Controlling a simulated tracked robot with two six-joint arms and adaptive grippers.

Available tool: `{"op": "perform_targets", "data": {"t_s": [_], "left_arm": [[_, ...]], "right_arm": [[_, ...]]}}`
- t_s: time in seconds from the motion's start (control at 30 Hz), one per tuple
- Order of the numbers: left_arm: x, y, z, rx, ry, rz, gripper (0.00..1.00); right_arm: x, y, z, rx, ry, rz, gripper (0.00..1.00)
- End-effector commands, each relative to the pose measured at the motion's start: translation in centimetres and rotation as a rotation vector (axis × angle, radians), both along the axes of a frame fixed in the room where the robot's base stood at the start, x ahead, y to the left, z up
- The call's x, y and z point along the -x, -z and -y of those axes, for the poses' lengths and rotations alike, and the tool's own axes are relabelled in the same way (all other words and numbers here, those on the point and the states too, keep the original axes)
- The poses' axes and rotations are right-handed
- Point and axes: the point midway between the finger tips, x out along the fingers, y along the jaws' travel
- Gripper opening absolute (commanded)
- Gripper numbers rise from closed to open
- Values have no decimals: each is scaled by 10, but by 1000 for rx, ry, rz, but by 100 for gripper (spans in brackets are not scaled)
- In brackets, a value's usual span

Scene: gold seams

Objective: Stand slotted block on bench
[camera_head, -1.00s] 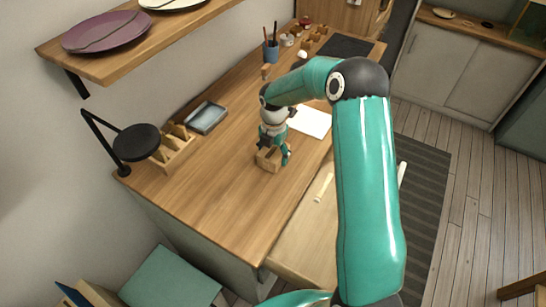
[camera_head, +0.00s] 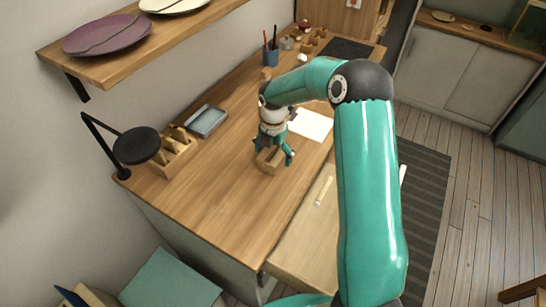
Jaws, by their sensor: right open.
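The slotted block (camera_head: 267,166), a small light-wood block with a dark slot along its top, is on the wooden bench (camera_head: 215,190), near its middle. My right gripper (camera_head: 273,157) is directly above the block, with its teal fingers spread open to either side of it. The fingers partly hide the block's top and right end. I cannot tell whether a fingertip still touches it. My left gripper is not in view.
A black lamp (camera_head: 136,145), a wooden rack (camera_head: 175,153) and a grey tray (camera_head: 208,121) line the wall side. White paper (camera_head: 311,125) lies behind the gripper. A blue pencil cup (camera_head: 271,55) stands farther back. The bench's near left is clear.

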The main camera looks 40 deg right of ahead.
Motion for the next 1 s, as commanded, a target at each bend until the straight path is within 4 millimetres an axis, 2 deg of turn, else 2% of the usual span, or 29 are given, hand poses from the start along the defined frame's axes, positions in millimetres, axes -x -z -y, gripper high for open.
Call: {"op": "perform_targets", "data": {"t_s": [0.3,0.5,0.7,1.0], "left_arm": [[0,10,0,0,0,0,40],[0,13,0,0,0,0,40],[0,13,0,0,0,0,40],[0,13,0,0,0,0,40]], "right_arm": [[-2,-62,0,2,-2,7,95],[-1,-94,-1,1,-2,3,95],[-1,-107,-1,0,-2,1,95],[0,-108,-1,0,-2,1,95]]}}
